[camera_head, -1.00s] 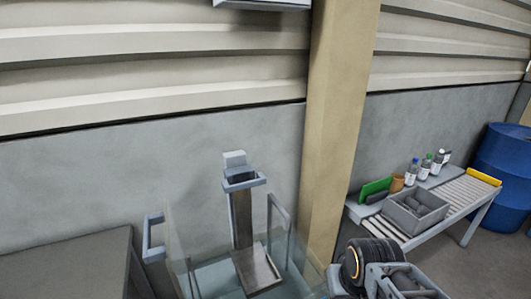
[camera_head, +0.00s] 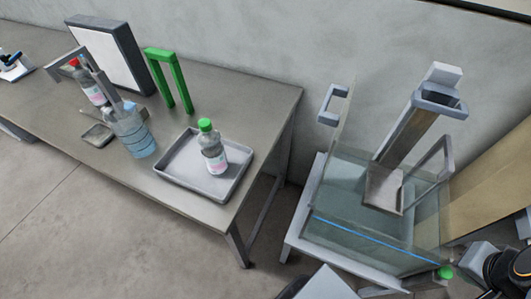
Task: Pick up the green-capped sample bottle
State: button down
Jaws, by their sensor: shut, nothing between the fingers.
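The green-capped sample bottle (camera_head: 213,156) stands upright in a shallow grey tray (camera_head: 172,185) near the right end of the long grey table. It has a clear grey body and a white and pink label. Its cap and front are unobstructed. My gripper's fingers do not show in the head view. Only a black and grey part of my arm shows at the lower right edge, well to the right of the bottle.
A red-capped bottle (camera_head: 91,88), a blue-tinted clear container (camera_head: 134,136), a green frame (camera_head: 161,56) and a dark-framed panel (camera_head: 112,57) stand left of the tray on the table (camera_head: 262,98). A glass-walled tank (camera_head: 352,240) stands to the right.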

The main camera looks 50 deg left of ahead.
aim_at(212, 150)
jog(key=u, duration=4.7)
jog(key=i, duration=1.85)
jog(key=z, duration=3)
